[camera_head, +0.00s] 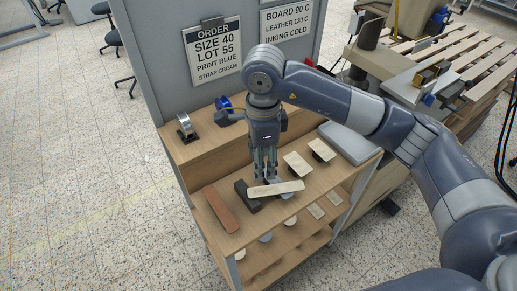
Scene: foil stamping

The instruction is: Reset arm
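My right arm comes in from the right, and its gripper (265,172) points down over the wooden shelf unit (301,208). Its two fingers look parted, with a narrow gap between them and nothing clearly held. A cream strap (278,188) lies just below and in front of the fingertips, partly over a dark block (246,197). I cannot tell whether the fingertips touch the strap or block. My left gripper is not in view.
A brown strap (221,209) lies left of the block. Two cream pieces on dark holders (297,164) (321,150) and a grey tray (349,143) stand right. A silver roll (185,125) and blue roll (224,103) sit behind. An order sign (213,52) hangs on the panel.

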